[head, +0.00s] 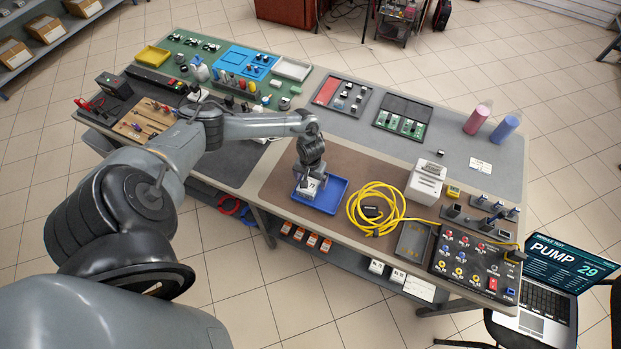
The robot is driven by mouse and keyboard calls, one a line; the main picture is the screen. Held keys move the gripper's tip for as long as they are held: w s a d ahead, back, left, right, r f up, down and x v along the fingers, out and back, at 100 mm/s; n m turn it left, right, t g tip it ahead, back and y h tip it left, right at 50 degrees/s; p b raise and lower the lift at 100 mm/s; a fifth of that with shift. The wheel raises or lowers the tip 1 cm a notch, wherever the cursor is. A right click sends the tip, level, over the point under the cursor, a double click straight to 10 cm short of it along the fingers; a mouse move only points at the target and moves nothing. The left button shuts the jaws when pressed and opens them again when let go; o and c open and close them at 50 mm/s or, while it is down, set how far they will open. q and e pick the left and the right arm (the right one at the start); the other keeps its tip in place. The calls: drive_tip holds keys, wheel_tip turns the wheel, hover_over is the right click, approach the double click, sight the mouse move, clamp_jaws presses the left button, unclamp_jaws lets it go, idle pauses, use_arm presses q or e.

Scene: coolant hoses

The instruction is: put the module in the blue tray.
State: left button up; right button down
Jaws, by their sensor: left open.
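The blue tray (333,196) lies on the brown mat near the front edge of the table. A small whitish module (308,187) with dark markings is at the left part of the tray, and appears to be inside it. My left gripper (309,179) points down just above the module, with its fingers open at or beside the module's top. The gripper hides part of the module and the back left of the tray. I cannot tell whether the fingers touch the module. My right gripper is not in view.
A coiled yellow hose (377,209) lies right of the tray. Beyond it are an empty dark tray (412,240), a white device (426,181) and a control panel (475,262). The brown mat behind the blue tray is clear.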

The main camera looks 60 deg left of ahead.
sight(311, 181)
use_arm(q)
wheel_tip(311, 181, up, 11)
drive_tip(key=p, duration=0.2)
drive_tip(key=w+d+m+t+h, duration=0.2)
drive_tip(key=d+m+t, duration=0.55)
drive_tip(key=d, duration=2.15)
drive_tip(key=s+r+m+g+y, duration=0.1)
drive_tip(key=s+r+g, duration=0.1)
drive_tip(key=s+r, duration=0.2)
drive_tip(key=s+a+r+m+g, duration=0.1)
drive_tip(key=s+r, duration=0.3)
drive_tip(key=s, duration=0.5)
drive_tip(key=shift+s+a+r+g+y, duration=0.2)
drive_tip(key=shift+s+r+g+y, duration=0.1)
drive_tip(key=shift+g+y, duration=0.15)
drive_tip(key=shift+m, duration=0.25)
